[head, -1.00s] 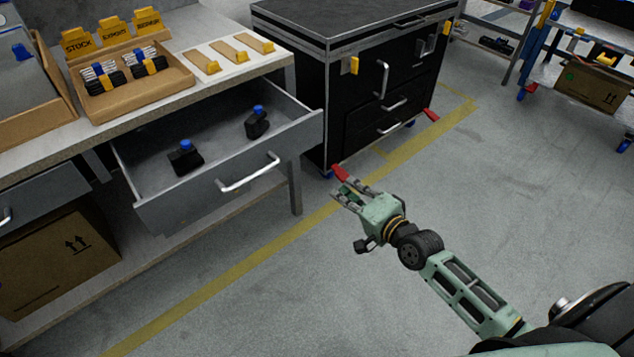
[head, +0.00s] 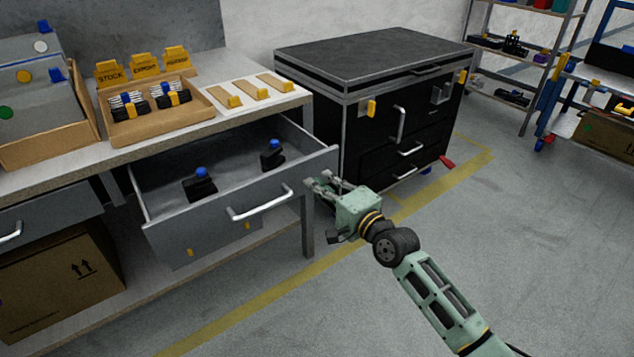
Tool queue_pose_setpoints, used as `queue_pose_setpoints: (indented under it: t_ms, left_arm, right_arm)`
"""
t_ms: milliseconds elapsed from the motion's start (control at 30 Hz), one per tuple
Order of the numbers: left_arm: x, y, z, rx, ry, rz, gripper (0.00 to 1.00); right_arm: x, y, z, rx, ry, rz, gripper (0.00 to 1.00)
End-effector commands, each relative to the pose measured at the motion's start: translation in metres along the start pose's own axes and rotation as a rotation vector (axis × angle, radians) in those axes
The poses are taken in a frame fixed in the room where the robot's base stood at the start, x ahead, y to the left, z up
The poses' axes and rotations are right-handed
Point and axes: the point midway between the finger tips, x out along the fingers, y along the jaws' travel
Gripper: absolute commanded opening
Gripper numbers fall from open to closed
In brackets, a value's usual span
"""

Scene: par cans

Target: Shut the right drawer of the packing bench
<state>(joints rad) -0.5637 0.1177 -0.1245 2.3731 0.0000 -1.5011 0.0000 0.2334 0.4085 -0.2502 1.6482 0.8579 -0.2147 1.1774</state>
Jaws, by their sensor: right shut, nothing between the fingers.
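The right drawer (head: 185,242) of the packing bench (head: 45,173) is pulled out. Its bright bar handle (head: 262,206) is on the front, and two black items with blue tops (head: 200,187) (head: 273,157) lie inside. My right gripper (head: 318,184) is at the right end of the drawer front, level with its upper part. Its fingers point left toward the front and are shut with nothing between them. I cannot tell whether they touch the drawer. My left gripper is not in view.
A black tool cabinet (head: 372,50) stands right of the bench. On the bench top are a cardboard tray (head: 150,132) and a white board with yellow clips (head: 294,98). A cardboard box (head: 60,285) sits below. The floor in front is clear.

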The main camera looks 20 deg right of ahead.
Motion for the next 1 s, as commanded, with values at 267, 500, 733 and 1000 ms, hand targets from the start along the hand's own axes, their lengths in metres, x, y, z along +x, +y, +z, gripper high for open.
queue_pose_setpoints:
  t_ms: [267,500,733,1000]
  left_arm:
    - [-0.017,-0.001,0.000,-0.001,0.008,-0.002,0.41]
    - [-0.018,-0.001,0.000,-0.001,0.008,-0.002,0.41]
    - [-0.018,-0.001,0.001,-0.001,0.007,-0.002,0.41]
    - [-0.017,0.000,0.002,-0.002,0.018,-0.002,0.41]
  right_arm:
    - [0.020,0.000,0.000,-0.001,0.000,0.000,0.00]
    - [0.020,0.000,0.000,0.000,0.000,0.001,0.00]
    - [0.024,0.001,0.000,0.000,0.001,0.000,0.00]
    - [0.050,0.001,-0.001,0.001,0.001,-0.003,0.00]
